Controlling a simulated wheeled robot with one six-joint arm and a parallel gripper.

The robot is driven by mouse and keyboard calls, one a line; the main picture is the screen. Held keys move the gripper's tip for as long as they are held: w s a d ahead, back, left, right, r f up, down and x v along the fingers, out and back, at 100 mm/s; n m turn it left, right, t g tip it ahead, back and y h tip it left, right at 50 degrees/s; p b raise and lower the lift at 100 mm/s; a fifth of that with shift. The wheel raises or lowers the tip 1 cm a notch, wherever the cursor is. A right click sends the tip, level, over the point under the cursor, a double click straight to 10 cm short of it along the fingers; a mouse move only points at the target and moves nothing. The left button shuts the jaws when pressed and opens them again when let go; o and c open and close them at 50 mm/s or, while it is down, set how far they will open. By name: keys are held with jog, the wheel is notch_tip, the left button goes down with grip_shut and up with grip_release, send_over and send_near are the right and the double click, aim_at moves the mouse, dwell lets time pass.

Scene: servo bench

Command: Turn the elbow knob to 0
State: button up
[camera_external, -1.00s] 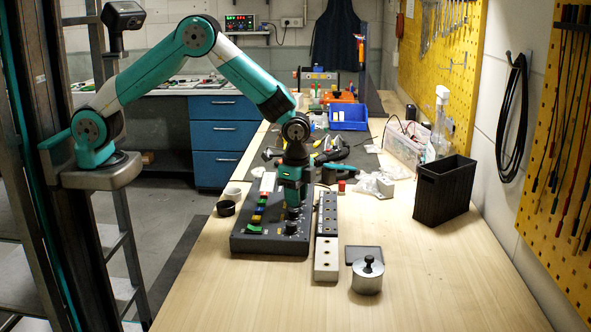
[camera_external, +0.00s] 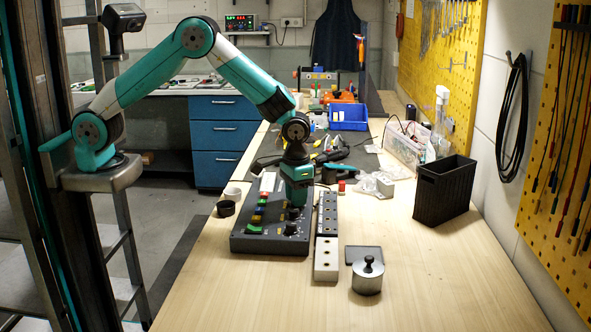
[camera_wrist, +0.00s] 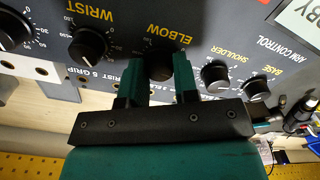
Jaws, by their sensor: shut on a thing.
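The grey control box (camera_external: 262,245) sits on the bench under my arm. In the wrist view its panel (camera_wrist: 235,38) shows upside down. The dark elbow knob (camera_wrist: 158,68) is below the ELBOW label, between the two green fingers of my gripper (camera_wrist: 158,76). The fingers are closed on the knob's sides. The knob's pointer and most of its scale are hidden, so I cannot read its setting. In the external view my gripper (camera_external: 295,200) points down onto the panel and hides the elbow knob.
The wrist knob (camera_wrist: 88,46) is left of the fingers. The shoulder knob (camera_wrist: 215,77) and base knob (camera_wrist: 257,88) are close on the right. A lidded metal pot (camera_external: 367,280) and black bin (camera_external: 444,190) stand to the right. The front of the bench is clear.

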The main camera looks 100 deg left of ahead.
jog(key=n, duration=0.4)
jog(key=shift+n, duration=2.3)
jog(key=shift+r, duration=0.1)
jog(key=o, duration=0.9)
jog(key=shift+o, duration=0.2)
notch_tip(320, 180, up, 17)
jog(key=b, duration=0.2)
jog(key=shift+r+b, duration=0.15)
jog(key=shift+b, duration=0.15)
